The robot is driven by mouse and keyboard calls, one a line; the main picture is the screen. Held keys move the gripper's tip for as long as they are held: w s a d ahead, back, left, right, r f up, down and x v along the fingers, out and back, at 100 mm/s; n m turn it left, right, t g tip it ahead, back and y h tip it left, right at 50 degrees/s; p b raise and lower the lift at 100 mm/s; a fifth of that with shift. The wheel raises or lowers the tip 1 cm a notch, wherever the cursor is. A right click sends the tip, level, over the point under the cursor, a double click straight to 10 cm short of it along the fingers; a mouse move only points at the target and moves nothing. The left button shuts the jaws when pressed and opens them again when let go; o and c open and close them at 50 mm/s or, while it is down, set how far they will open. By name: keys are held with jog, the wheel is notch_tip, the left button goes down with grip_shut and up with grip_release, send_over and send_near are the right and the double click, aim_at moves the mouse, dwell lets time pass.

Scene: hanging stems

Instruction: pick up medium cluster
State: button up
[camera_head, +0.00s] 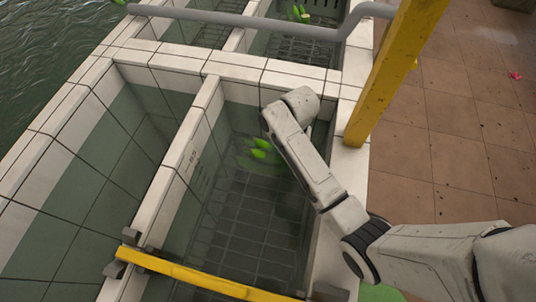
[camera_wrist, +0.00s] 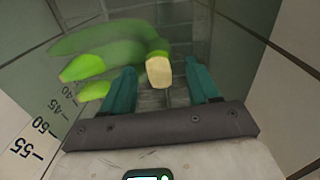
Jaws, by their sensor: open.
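A green cluster (camera_head: 262,146) with several finger-like lobes lies low in the tiled basin, left of my arm in the head view. Its lower part looks blurred, as if under water. In the wrist view the green cluster (camera_wrist: 90,62) fills the upper left, with brighter lobe tips pointing left. Its pale, blunt stem end (camera_wrist: 159,72) shows between the teal fingers of my gripper (camera_wrist: 161,76). The fingers are open, one on each side of the stem end, and I cannot tell whether they touch it. My wrist hides the gripper in the head view.
Tiled basin walls (camera_head: 190,140) stand close around the arm. A yellow bar (camera_head: 205,277) crosses the front, and a yellow post (camera_head: 405,70) rises at right. A grey pipe (camera_head: 235,18) runs across the back. Depth marks (camera_wrist: 40,125) line the left wall.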

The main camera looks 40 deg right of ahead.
jog(key=shift+c, duration=0.3)
grip_shut()
dwell(0.3)
